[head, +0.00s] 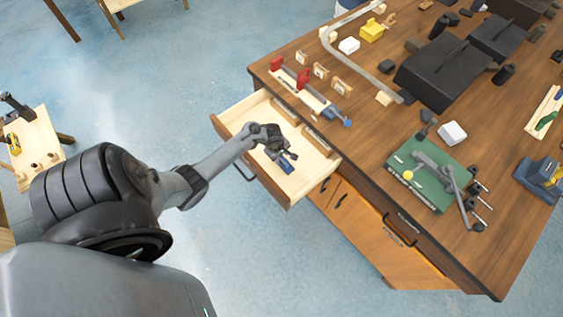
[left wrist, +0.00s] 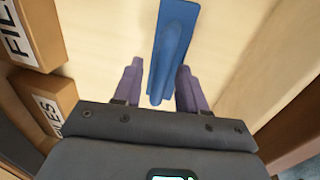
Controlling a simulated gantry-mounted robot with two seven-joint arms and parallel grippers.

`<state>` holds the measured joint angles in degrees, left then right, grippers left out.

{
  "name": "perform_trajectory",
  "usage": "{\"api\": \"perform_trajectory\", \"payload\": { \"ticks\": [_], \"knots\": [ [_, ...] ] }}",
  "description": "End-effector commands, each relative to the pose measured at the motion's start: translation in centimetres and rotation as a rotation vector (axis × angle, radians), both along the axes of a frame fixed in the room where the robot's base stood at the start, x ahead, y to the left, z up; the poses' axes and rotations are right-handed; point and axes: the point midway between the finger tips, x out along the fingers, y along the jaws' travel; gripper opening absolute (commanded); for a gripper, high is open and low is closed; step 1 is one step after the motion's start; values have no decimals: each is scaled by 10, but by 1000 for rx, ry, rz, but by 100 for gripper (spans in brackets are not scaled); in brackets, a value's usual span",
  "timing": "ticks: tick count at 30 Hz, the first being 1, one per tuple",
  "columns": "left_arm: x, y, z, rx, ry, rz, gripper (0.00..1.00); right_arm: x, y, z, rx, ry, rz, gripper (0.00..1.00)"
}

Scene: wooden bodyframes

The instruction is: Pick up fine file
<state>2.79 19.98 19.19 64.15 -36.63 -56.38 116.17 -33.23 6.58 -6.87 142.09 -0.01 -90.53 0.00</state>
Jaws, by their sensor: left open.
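A blue file (head: 286,165) lies in the open wooden drawer (head: 233,116). In the left wrist view its blue body (left wrist: 176,30) runs lengthwise, with the rounded near part between my two purple fingers. No fine-file marking is readable on it. My left gripper (head: 279,156) reaches down into the drawer over the file. Its fingers (left wrist: 159,68) are open, one on each side of the blue part, with a gap visible to both. My right gripper is not in view.
Labelled wooden blocks, one reading "FILES" (left wrist: 48,103), stand left of the fingers in the wrist view. The drawer walls surround the gripper. The workbench (head: 375,135) above holds a green board (head: 425,180), a black toolbox (head: 445,75) and small blocks.

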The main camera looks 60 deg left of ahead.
Motion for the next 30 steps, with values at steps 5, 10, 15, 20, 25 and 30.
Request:
{"api": "perform_trajectory", "payload": {
  "ticks": [5, 10, 15, 20, 25, 30],
  "knots": [
    [0, 0, -5, 1, 1, 0, 41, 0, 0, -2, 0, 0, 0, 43],
    [1, 0, -4, 0, 1, 0, 37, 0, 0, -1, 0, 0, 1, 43],
    [1, 0, -4, 0, 1, 0, 11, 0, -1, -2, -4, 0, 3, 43],
    [1, 0, -4, 0, 1, -1, 0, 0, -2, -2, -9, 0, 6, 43],
    [1, 0, -4, 0, 0, -1, 0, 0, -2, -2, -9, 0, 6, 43],
    [1, 0, -1, 0, 0, 0, 0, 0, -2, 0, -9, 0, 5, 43]
  ]
}}
